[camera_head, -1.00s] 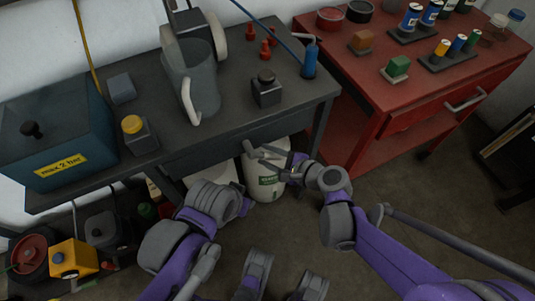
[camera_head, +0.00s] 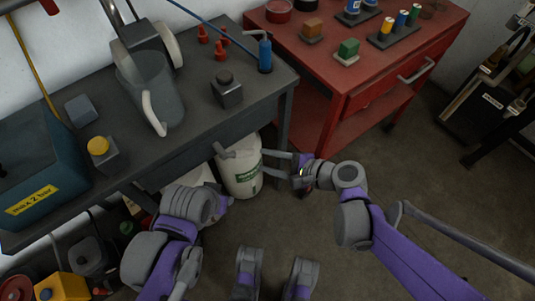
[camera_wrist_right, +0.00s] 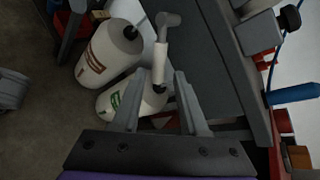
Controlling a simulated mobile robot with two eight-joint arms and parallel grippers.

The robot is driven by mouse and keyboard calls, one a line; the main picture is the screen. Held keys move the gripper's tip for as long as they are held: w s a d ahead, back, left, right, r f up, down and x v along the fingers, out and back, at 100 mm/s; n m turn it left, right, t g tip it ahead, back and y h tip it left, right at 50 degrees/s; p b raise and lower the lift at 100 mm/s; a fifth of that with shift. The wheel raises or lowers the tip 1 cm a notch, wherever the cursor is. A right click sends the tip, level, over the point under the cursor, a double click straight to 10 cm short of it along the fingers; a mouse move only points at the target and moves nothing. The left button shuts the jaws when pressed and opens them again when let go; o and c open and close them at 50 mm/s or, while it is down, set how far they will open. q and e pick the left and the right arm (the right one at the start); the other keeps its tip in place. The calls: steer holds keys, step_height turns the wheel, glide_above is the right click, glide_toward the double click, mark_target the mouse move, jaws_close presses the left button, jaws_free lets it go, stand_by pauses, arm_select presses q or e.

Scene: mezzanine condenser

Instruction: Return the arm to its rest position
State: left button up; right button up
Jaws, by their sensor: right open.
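My right gripper (camera_head: 275,163) is open and empty, its fingers pointing left, just in front of the grey bench and beside a white container (camera_head: 241,176) with a green label. The right wrist view shows its two fingers (camera_wrist_right: 159,105) spread with nothing gripped between them. My right arm is bent and comes in from the lower right. My left arm is folded at the lower left; its wrist end shows, but its fingers are hidden.
The grey bench (camera_head: 190,140) carries a grey jug (camera_head: 155,95), a yellow-capped block (camera_head: 101,153) and a black block (camera_head: 227,90). A red cart (camera_head: 375,85) stands behind at the right. Open floor (camera_head: 430,190) lies to the right, with a dark rack (camera_head: 490,100) beyond.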

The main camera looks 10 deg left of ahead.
steer(key=s+d+f+n+h, duration=0.1)
steer(key=s+d+n+h, duration=0.3)
steer(key=d, duration=0.4)
steer(key=s+d+f+n+h, duration=0.1)
steer(key=s+d+n+h, duration=0.3)
steer(key=d, duration=0.4)
steer(key=s+d+f+n+h, duration=0.1)
steer(key=s+d+n+h, duration=0.25)
steer(key=d, duration=0.55)
arm_select(q)
step_height(320, 180, up, 16)
steer(key=w+p, duration=0.2)
steer(key=p, duration=1.2)
steer(key=shift+t+p, duration=0.3)
arm_select(e)
step_height(320, 180, up, 16)
steer(key=w+t, duration=0.1)
steer(key=w, duration=0.1)
steer(key=shift+d+r+n+t+h, duration=0.2)
steer(key=shift+d+n+t+h, duration=0.1)
steer(key=shift+n+h, duration=0.15)
arm_select(q)
steer(key=shift+s, duration=0.1)
arm_select(e)
steer(key=shift+s, duration=0.2)
steer(key=shift+w, duration=0.1)
steer(key=shift+a, duration=0.15)
